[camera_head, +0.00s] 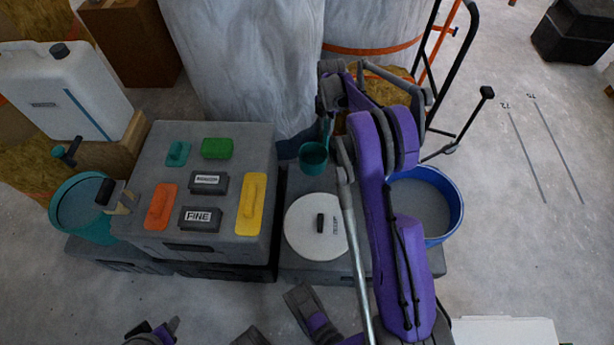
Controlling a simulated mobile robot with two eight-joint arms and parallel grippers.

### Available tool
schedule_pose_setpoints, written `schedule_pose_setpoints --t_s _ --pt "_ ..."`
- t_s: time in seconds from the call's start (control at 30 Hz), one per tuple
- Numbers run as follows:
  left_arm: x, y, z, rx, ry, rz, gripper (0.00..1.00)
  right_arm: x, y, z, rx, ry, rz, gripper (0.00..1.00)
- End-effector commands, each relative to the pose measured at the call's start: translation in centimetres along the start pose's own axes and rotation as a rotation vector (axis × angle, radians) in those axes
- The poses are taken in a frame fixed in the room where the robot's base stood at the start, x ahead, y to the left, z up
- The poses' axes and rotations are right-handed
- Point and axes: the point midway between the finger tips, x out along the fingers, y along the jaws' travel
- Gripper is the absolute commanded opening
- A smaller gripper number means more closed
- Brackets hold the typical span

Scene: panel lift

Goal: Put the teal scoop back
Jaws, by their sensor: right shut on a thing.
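The teal scoop (313,156) hangs in the air above the far side of the round white lid, its cup low and its handle rising. My right gripper (327,103) is at the top of the handle and is shut on it; the fingertips are partly hidden by my purple right arm. Grey and purple parts of my own show at the bottom edge. My left gripper's jaws cannot be made out among them.
The white lid (301,240) with a black knob lies on a grey case. A blue bucket (455,212) stands right, partly behind my arm. A teal bucket (62,222) stands left. A grey box (150,220) holds coloured floats and labelled blocks. Wrapped grey columns (240,65) stand behind.

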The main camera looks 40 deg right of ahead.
Motion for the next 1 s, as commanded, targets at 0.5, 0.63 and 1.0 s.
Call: schedule_pose_setpoints --t_s 0.5,0.63,1.0 --pt "2.0 0.0 0.5 0.000 -0.007 0.000 0.50 6.5 0.1 -0.1 0.000 0.000 -0.001 0.00" --pt "2.7 0.0 0.7 0.000 -0.009 0.000 0.50 8.7 0.1 -0.1 0.000 0.000 -0.001 0.00" --pt "3.0 0.0 0.8 0.000 -0.010 0.000 0.50 10.2 0.0 -0.1 0.000 0.000 -0.001 0.00"
